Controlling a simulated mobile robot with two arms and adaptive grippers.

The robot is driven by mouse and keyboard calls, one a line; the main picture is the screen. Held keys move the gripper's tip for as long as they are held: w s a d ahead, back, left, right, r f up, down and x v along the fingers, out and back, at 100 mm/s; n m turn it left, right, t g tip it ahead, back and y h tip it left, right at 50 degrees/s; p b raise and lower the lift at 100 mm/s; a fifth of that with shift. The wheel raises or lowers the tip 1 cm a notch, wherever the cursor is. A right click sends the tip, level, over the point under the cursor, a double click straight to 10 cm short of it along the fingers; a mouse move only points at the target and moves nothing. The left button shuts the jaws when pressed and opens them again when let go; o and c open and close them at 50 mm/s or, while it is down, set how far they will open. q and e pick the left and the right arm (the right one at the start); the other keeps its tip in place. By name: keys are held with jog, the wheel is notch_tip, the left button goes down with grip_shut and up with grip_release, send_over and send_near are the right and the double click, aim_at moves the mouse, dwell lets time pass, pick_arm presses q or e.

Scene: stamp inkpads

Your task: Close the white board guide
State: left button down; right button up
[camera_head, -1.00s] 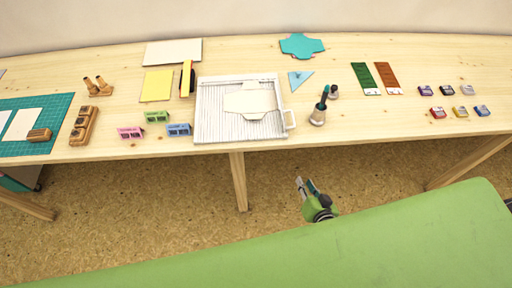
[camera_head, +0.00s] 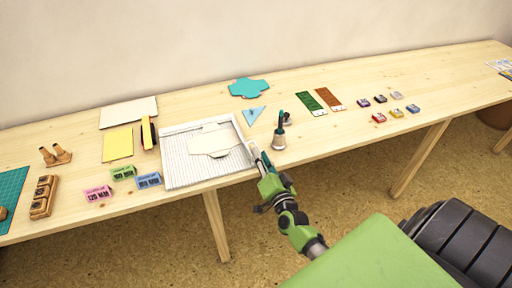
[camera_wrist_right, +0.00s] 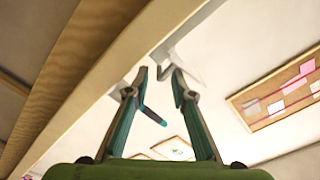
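The white board (camera_head: 181,171) is a flat gridded tray near the table's front edge, with a pale shaped card (camera_head: 212,140) lying on it. Its white handle-like guide part at the right edge is largely covered by my right gripper (camera_head: 257,152) in the head view. In the right wrist view, a white bent handle (camera_wrist_right: 186,66) shows just beyond the fingertips of the right gripper (camera_wrist_right: 159,76). The fingers are apart, with no clear grip on it; whether they touch it I cannot tell. My left gripper is not in view.
The table's front edge (camera_wrist_right: 100,85) runs close beside the right gripper. A bottle-like tool (camera_head: 279,138) stands right of the board. Pink (camera_head: 97,194), green (camera_head: 123,173) and blue (camera_head: 149,181) blocks lie to its left. Inkpads (camera_head: 379,118) sit farther right.

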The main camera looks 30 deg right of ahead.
jog(key=shift+x, duration=2.3)
